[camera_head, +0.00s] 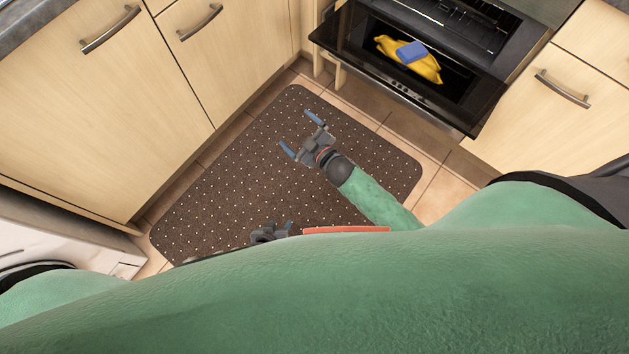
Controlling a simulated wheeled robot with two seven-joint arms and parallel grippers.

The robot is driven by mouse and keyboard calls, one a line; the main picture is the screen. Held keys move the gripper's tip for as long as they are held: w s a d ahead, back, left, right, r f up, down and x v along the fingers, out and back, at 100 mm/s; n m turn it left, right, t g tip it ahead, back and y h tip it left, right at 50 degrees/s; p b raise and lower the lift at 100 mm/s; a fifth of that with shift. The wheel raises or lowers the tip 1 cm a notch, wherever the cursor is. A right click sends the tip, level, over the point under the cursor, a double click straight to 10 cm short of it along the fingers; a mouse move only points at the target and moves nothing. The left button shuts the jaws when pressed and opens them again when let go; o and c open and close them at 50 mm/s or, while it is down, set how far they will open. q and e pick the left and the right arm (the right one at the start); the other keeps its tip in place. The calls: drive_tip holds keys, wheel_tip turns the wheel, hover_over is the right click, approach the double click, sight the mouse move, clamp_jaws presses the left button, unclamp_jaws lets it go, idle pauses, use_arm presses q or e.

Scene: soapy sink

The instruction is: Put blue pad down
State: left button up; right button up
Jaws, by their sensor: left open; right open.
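The blue pad (411,52) lies on top of a yellow item (426,68), which rests on the lowered black oven door (358,54). The yellow item looks like a rubber glove or a cloth. My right gripper (300,133) is open and empty above the dark floor mat, apart from the pad, to its lower left. My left gripper (270,234) is lower in the picture, near the mat's near edge. It is open and partly hidden by my own green arm, and no object shows in it.
The brown dotted mat (215,190) covers the middle of the tiled floor. Wooden cabinets with metal handles stand at left (90,100) and right (580,130). The oven door juts out over the floor at the top. A white appliance (60,235) stands at lower left.

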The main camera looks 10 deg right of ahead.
drive_tip(key=s+f+m+g+h, duration=0.2)
drive_tip(key=s+f+m+g, duration=0.1)
drive_tip(key=s+f, duration=0.5)
drive_tip(key=s+f+m+g+h, duration=0.1)
drive_tip(key=s+f+m+g, duration=0.3)
drive_tip(key=s+f, duration=0.5)
drive_tip(key=s+m, duration=0.2)
drive_tip(key=s, duration=0.4)
drive_tip(key=shift+h, duration=0.4)
